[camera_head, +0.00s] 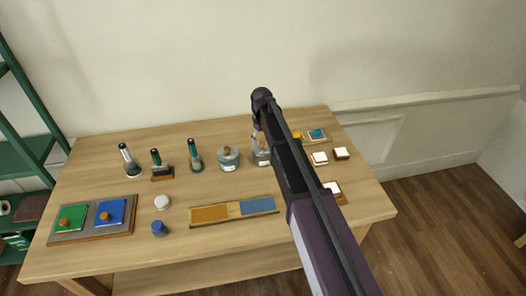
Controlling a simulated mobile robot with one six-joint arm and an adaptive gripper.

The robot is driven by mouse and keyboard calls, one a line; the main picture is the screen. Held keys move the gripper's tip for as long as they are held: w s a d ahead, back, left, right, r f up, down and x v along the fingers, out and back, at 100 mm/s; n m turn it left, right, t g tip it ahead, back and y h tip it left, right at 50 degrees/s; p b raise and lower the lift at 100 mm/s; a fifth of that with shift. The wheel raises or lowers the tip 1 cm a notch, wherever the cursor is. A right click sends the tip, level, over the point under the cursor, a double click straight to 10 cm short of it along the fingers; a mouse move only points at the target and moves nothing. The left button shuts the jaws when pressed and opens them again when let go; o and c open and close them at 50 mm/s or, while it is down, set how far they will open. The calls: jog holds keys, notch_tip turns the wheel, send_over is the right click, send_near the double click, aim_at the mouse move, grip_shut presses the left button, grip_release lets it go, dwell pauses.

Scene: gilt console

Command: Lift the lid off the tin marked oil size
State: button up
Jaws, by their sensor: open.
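No marking reading oil size is legible, so I cannot tell which container is the tin. A pale round jar with a brown top (228,158) stands upright near the middle of the table. A similar jar (262,158) stands just right of it, partly behind my arm. A small white round piece (162,202) and a small blue round piece (159,229) stand at the front left. My arm crosses the table from the lower right and bends above the right-hand jar. My gripper's fingers are hidden behind the arm, and no contact is visible.
A tray (90,236) holds green and blue squares with brown knobs. A flat tan-and-blue panel (232,211) lies at the front. Small pale blocks (320,158) sit right. Green shelving (30,90) stands left.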

jog(key=shift+f+b, duration=0.9)
jog(key=shift+f, duration=0.35)
grip_shut()
